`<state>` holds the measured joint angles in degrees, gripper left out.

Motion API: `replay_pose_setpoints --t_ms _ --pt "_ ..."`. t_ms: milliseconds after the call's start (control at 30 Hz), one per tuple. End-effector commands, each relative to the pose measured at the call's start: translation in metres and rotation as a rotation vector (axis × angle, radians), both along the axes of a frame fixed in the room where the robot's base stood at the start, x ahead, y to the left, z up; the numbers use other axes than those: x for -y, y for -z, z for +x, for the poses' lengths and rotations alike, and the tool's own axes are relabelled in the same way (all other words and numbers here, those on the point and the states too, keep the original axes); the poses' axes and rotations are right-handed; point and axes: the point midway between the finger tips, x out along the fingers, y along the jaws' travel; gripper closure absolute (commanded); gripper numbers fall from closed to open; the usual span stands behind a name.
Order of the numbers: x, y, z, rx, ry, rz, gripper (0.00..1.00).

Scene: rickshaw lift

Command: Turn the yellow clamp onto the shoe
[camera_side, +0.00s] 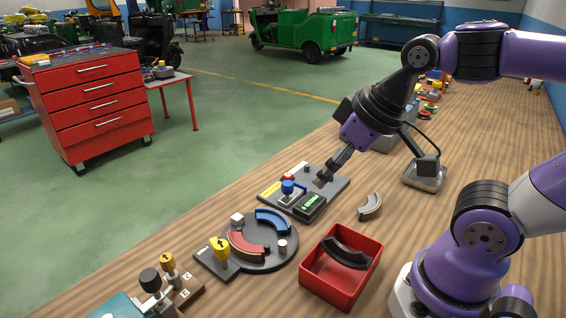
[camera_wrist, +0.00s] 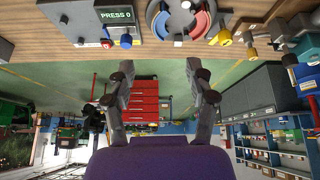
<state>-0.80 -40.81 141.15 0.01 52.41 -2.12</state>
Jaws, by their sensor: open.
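The yellow clamp (camera_side: 220,249) stands on a dark plate at the left edge of the round fixture (camera_side: 270,262), and a dark arrow marks its top. It also shows in the wrist view (camera_wrist: 222,37). The red curved shoe (camera_side: 243,246) lies on the fixture beside the clamp. A blue curved shoe (camera_side: 273,221) lies on the fixture's far side. I cannot tell whether the clamp overlaps the red shoe. My gripper (camera_side: 325,178) is open and empty, above the far end of the press panel and well away from the clamp. Its spread fingers show in the wrist view (camera_wrist: 160,66).
The press panel (camera_side: 337,187) carries a blue knob (camera_side: 288,187) and a green display (camera_side: 311,203). A red bin (camera_side: 320,282) holds a dark shoe (camera_side: 346,252). A tan shoe (camera_side: 370,207) lies loose.

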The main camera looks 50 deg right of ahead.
Motion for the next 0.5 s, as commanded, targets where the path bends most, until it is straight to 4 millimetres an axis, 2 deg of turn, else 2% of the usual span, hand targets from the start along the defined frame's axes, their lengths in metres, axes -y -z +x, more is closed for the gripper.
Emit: replay_pose_setpoints --t_ms 167,267,400,500 --pt "-0.023 -0.014 0.032 -0.107 -0.308 -0.102 0.38" --pt "-0.048 -0.017 0.059 -0.188 -0.576 -0.179 0.38" --pt "-0.086 -0.008 0.092 -0.283 -0.943 -0.267 0.38" --pt "-0.110 0.004 0.107 -0.333 -1.158 -0.308 0.38"
